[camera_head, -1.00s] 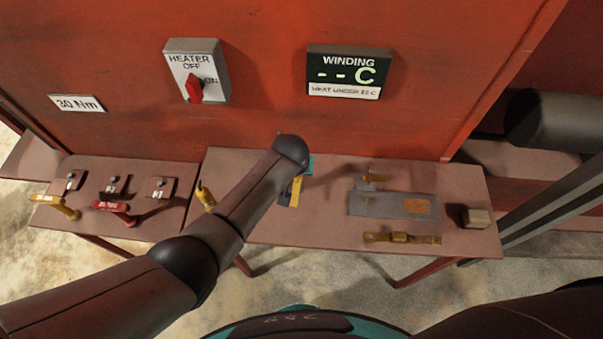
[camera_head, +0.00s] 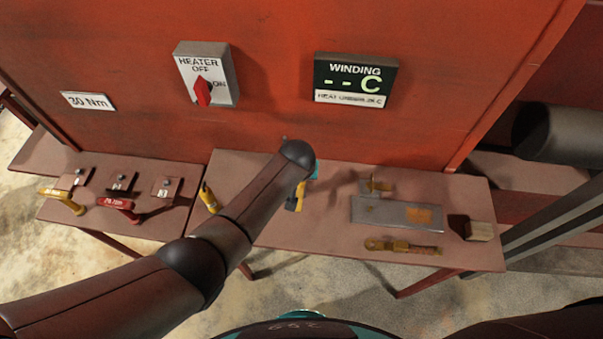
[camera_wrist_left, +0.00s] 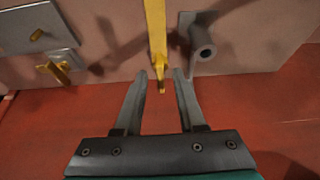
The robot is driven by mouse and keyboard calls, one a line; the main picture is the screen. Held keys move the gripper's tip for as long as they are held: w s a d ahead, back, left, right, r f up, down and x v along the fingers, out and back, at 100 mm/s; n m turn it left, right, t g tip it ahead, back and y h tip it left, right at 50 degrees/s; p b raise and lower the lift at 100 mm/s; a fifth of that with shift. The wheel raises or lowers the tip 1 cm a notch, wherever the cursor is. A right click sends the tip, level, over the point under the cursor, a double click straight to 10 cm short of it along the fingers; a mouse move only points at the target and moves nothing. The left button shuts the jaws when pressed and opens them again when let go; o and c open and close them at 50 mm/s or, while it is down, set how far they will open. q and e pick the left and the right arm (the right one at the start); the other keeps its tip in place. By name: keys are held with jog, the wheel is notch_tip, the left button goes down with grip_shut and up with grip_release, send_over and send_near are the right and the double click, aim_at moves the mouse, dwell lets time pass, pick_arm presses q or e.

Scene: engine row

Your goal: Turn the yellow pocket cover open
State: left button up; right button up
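A yellow bar, which looks like the pocket cover, shows in the head view (camera_head: 299,194), partly hidden behind my left arm, with a dark lower part. In the left wrist view the yellow bar (camera_wrist_left: 156,35) comes down from the top edge, and its narrow end lies between the fingertips. My left gripper (camera_wrist_left: 160,74) is open, one finger on each side of the bar, with visible gaps; I cannot tell whether it is at the same depth. In the head view this gripper is mostly hidden behind the arm. My right gripper is not in view.
A grey bracket with a round tube (camera_wrist_left: 203,48) stands close beside one finger. A small yellow handle (camera_wrist_left: 60,68), a grey plate (camera_head: 385,212), a yellow-brown tool (camera_head: 403,246) and a block (camera_head: 478,230) lie on the table. The red wall (camera_wrist_left: 60,130) is close to the gripper.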

aim_at(299, 204)
pick_arm(q)
jog(key=shift+s+r, duration=0.1)
jog(key=shift+r, duration=0.3)
jog(key=p+v, duration=0.4)
jog(key=v, duration=1)
jog(key=shift+s+r, duration=0.2)
